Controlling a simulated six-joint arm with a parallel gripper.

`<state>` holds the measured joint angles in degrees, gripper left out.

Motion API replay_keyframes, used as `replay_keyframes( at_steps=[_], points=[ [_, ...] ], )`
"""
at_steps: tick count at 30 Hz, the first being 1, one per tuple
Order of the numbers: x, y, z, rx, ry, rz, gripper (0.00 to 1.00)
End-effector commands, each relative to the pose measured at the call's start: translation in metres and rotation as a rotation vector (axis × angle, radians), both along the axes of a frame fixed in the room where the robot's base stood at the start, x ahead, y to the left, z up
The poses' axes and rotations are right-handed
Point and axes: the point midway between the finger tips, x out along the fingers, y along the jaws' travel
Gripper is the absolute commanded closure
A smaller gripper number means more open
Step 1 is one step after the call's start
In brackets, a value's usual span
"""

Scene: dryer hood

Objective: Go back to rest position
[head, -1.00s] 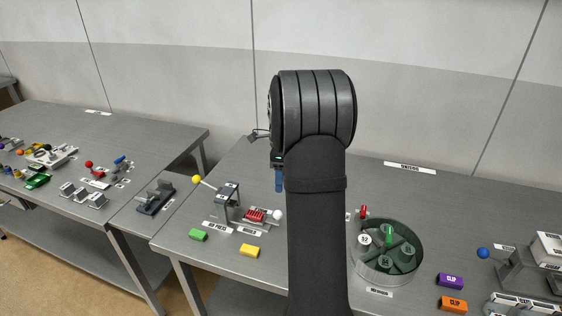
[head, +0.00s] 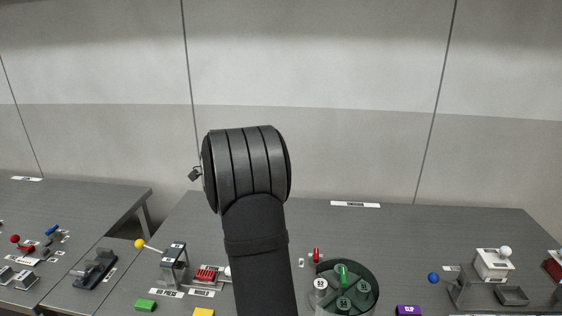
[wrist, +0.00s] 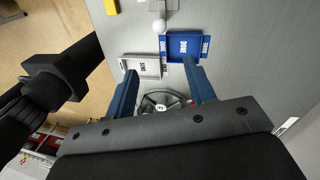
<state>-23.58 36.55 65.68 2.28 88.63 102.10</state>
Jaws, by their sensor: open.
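My gripper (wrist: 162,84) shows in the wrist view as two blue fingers set wide apart, with nothing held between them. In the head view my dark arm stands upright in the middle and hides the gripper. In the wrist view a blue labelled tray (wrist: 183,60) and a white labelled tray (wrist: 128,62) lie on the table beyond the fingertips. A round spoked part (wrist: 160,97) shows between the fingers, partly hidden by my gripper's body.
The grey table (head: 430,225) carries a round drum with green sections (head: 343,306), a press with a yellow knob (head: 173,262), a green block (head: 145,305) and a blue ball (head: 433,278). Another table (head: 80,200) stands left. The wall behind is bare.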

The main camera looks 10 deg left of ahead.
Motion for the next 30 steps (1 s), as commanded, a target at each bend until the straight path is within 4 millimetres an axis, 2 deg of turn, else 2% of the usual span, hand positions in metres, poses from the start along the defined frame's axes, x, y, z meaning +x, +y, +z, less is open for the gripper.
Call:
replay_keyframes(
  at_steps=[5, 24, 30],
  points=[
    [-0.005, -0.001, -0.022, -0.001, 0.003, 0.000, 0.50],
    [-0.028, -0.004, -0.145, 0.001, 0.002, 0.001, 0.50],
    [-0.032, -0.005, -0.167, 0.001, 0.001, 0.001, 0.50]
  ],
)
